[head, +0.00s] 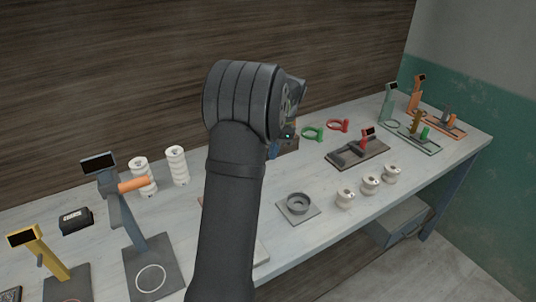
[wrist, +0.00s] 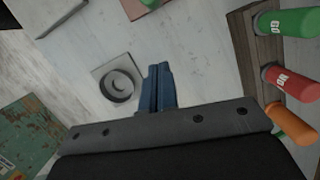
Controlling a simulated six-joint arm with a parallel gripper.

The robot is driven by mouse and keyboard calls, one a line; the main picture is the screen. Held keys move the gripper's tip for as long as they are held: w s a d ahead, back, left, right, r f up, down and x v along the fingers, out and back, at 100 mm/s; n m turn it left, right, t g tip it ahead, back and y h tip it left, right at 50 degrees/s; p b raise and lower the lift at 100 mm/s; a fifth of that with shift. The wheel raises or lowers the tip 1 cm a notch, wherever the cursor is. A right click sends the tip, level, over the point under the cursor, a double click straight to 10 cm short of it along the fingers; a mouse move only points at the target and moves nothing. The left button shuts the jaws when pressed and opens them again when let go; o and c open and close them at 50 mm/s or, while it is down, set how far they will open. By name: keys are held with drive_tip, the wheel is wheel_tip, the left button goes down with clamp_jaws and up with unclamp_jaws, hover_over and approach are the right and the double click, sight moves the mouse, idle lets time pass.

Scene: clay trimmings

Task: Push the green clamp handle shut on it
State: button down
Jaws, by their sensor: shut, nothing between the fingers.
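Whether this clamp is open or shut is too small to tell. A red-handled clamp (head: 364,137) sits on a dark base nearer the middle. My gripper shows in the wrist view as two blue fingers (wrist: 157,88), shut together and empty. In the head view my arm hides most of it. The fingers are beside a grey ring-shaped dish (wrist: 116,84) on a pale plate, apart from any handle.
Labelled green (wrist: 285,22) and red (wrist: 290,82) cylinders on a wooden rack are close right of my fingers. Stands crowd the left.

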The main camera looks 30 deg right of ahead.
drive_tip(key=x, duration=0.7)
drive_tip(key=shift+f, duration=0.25)
drive_tip(key=a, duration=0.2)
drive_tip(key=shift+w+a, duration=0.25)
drive_tip(key=shift+a, duration=0.05)
drive_tip(key=shift+w+a, duration=0.15)
drive_tip(key=shift+a, duration=0.6)
drive_tip(key=shift+a+f, duration=0.1)
drive_tip(key=shift+a, duration=2.1)
